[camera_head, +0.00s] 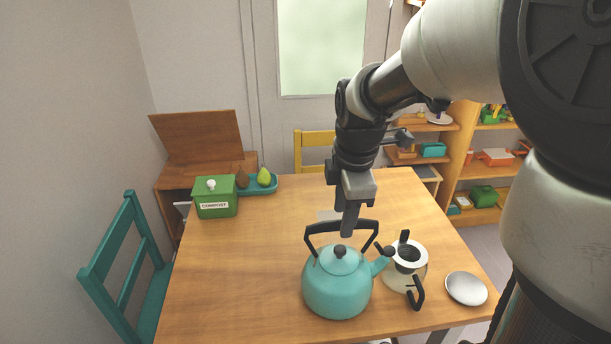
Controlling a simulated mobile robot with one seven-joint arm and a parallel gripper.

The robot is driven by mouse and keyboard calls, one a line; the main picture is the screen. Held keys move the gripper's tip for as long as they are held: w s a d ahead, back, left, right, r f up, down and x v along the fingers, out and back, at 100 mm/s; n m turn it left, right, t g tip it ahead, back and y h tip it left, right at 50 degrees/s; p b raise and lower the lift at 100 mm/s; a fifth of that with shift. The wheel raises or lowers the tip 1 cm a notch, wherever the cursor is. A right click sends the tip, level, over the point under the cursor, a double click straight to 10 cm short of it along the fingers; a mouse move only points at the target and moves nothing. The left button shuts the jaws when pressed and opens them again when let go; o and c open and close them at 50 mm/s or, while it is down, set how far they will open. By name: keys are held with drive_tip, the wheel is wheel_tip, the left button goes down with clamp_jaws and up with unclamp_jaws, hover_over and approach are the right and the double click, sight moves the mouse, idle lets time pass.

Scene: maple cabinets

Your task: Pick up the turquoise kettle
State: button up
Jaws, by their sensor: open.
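The turquoise kettle (337,286) stands upright on the wooden table, near its front edge. It has a black arched handle, a black lid knob and a spout that points right. My gripper (348,232) hangs from above, pointing down, with its tip in front of or close to the top of the kettle's handle. From this view I cannot tell whether it touches the handle. The jaws are open, and nothing is held between them. The kettle stands on the table surface.
A glass pot with a black handle (408,262) stands just right of the kettle, close to its spout. A white dish (466,288) lies further right. A green compost box (215,197) and a turquoise tray (258,190) with fruit sit back left.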

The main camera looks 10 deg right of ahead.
drive_tip(key=f, duration=0.1)
drive_tip(key=w+f, duration=0.1)
drive_tip(key=f, duration=0.1)
drive_tip(key=f+b, duration=0.1)
drive_tip(key=f, duration=0.1)
drive_tip(key=shift+w+d, duration=0.2)
drive_tip(key=shift+w, duration=0.15)
drive_tip(key=shift+c, duration=0.5)
clamp_jaws()
drive_tip(key=shift+r, duration=0.1)
idle(0.3)
drive_tip(key=shift+w+r, duration=0.1)
